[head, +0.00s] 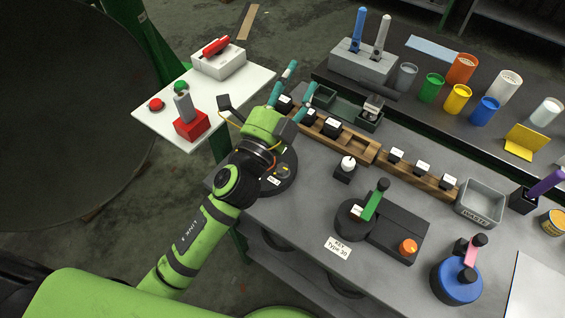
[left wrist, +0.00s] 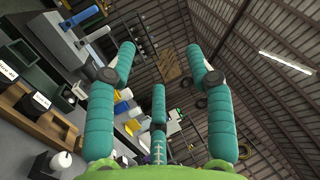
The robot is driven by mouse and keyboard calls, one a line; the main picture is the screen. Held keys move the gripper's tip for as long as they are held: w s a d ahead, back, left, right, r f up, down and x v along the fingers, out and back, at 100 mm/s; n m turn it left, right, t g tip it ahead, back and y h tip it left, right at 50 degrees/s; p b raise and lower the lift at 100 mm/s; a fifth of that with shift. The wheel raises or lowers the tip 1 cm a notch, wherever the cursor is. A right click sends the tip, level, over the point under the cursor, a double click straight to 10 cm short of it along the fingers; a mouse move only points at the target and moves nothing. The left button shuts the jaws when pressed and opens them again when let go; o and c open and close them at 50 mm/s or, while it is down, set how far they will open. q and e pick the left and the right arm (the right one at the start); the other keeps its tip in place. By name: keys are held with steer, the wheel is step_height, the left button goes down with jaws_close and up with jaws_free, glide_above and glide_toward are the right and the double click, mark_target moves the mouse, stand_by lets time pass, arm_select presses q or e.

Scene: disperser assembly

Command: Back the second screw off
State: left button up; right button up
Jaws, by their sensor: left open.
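My left gripper (head: 291,88) has teal fingers, spread open and empty, pointing up and away. In the left wrist view its fingers (left wrist: 160,75) stand apart with nothing between them. A dark round unit (head: 284,180) with a white label lies on the table below and behind the wrist, partly covered by my arm. A second dark round unit with a green lever (head: 374,200) is to the right, and a blue round unit (head: 457,283) with a pink lever is at the lower right. I cannot make out any screw. My right gripper is not in view.
Wooden racks (head: 352,147) with labelled dark blocks cross the table behind. A grey waste bin (head: 480,205) stands at their right end. Coloured cups (head: 457,99) line the back bench. A white side table (head: 160,116) holds red and grey items at the left.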

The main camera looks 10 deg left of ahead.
arm_select(q)
steer(key=s+d+r+m+g+h, duration=0.1)
steer(key=s+d+m+g+h, duration=0.1)
steer(key=d+m+g+h, duration=0.65)
steer(key=s+d+r+m+g+h, duration=0.15)
steer(key=d+m+h, duration=0.4)
steer(key=m, duration=0.75)
steer(key=m+g+y, duration=1.1)
steer(key=m+y, duration=0.5)
steer(key=y, duration=0.4)
glide_above(282, 167)
step_height(282, 167, down, 20)
steer(key=shift+d+f, duration=0.1)
steer(key=shift+f, duration=0.45)
step_height(282, 167, down, 5)
steer(key=shift+r+p, duration=0.1)
steer(key=shift+p, duration=1.1)
steer(key=shift+f, duration=0.8)
jaws_close()
